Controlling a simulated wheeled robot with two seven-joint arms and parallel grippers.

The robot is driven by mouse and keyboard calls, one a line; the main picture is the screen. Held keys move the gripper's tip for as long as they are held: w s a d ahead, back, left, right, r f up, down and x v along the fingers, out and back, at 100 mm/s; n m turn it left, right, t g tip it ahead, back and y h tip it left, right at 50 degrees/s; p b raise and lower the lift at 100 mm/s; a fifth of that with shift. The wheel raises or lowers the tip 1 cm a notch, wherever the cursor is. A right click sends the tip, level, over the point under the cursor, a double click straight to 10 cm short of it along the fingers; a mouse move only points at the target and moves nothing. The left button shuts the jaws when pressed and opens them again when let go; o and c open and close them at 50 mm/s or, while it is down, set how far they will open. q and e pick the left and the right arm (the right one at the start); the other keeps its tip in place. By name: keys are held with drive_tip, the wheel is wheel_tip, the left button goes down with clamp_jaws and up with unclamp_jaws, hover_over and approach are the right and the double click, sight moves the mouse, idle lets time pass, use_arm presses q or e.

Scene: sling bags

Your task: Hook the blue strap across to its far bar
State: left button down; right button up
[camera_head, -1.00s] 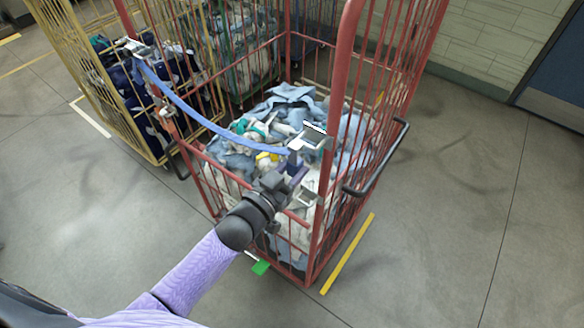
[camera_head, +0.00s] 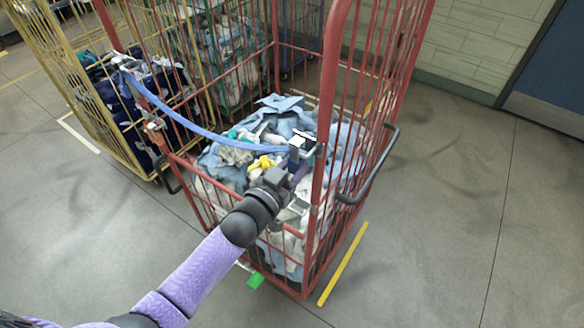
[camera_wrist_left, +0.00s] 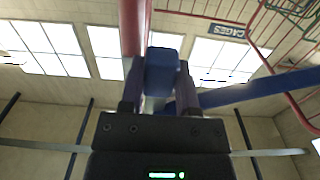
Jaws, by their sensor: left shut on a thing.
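The blue strap (camera_head: 207,132) runs from the left front post of the red cage across its open front to the right front side. My left gripper (camera_head: 296,160) is shut on the strap's free end, close beside the right front post (camera_head: 322,150). In the left wrist view the strap (camera_wrist_left: 245,92) leads off to the right. A blue block-like end (camera_wrist_left: 162,72) sits between the fingers (camera_wrist_left: 160,95), with the red post (camera_wrist_left: 133,40) just behind it. Whether the end touches the bar is hidden. My right gripper is not in view.
The red cage (camera_head: 180,165) holds a heap of blue and white cloth (camera_head: 265,130). A yellow cage (camera_head: 75,85) with dark blue cloth stands at the left. A black handle (camera_head: 372,170) sticks out on the red cage's right side. Open floor lies in front.

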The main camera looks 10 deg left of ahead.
use_arm(q)
drive_tip(key=shift+f+b, duration=1)
drive_tip(key=shift+f, duration=0.1)
unclamp_jaws()
drive_tip(key=p+v, duration=0.3)
drive_tip(key=v, duration=0.4)
drive_tip(key=shift+p, duration=0.3)
drive_tip(key=shift+r, duration=0.1)
